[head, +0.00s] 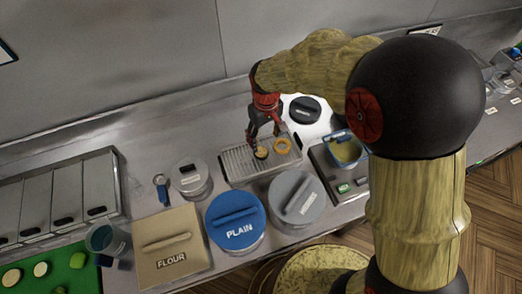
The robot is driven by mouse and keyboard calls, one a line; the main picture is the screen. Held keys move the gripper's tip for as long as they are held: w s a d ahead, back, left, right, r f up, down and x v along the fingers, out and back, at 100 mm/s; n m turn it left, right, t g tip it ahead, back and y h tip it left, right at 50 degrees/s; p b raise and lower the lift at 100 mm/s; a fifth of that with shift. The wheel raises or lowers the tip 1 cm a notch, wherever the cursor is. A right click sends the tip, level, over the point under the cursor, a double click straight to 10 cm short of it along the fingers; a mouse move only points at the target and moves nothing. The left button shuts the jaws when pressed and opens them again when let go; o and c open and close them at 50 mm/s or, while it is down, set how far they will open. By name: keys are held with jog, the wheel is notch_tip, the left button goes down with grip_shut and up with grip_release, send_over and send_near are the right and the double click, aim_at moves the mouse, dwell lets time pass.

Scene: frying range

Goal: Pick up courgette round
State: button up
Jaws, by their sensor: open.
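A small round piece with a dark rim and pale middle, which looks like the courgette round (261,153), lies on the wire-rack tray (237,165). My gripper (263,142) is open and points down just above it. One dark finger comes down close to the round's left side; I cannot tell whether it touches. An orange-brown ring (282,146) lies on the same tray, just right of the round. Pale rounds (41,269) and green pieces (77,261) lie on a green board (62,283) at the lower left.
Lidded tubs stand in front of the tray: blue PLAIN (235,221), grey (297,198) and FLOUR (170,245). A small lidded pot (190,178) is to its left. A blue-rimmed container (345,150) sits on a scale at right. A black-lidded tub (305,109) stands behind.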

aim_at(261, 151)
jog(key=shift+a+f, duration=0.65)
jog(key=shift+f, duration=0.3)
jog(key=shift+w+f+b, duration=0.15)
jog(key=shift+f+b, duration=0.05)
jog(key=shift+f, duration=1.75)
jog(key=shift+w+f+b, duration=0.1)
jog(key=shift+f+b, duration=0.1)
jog(key=shift+f, duration=1.75)
jog(key=shift+c, duration=0.2)
jog(key=c, duration=0.9)
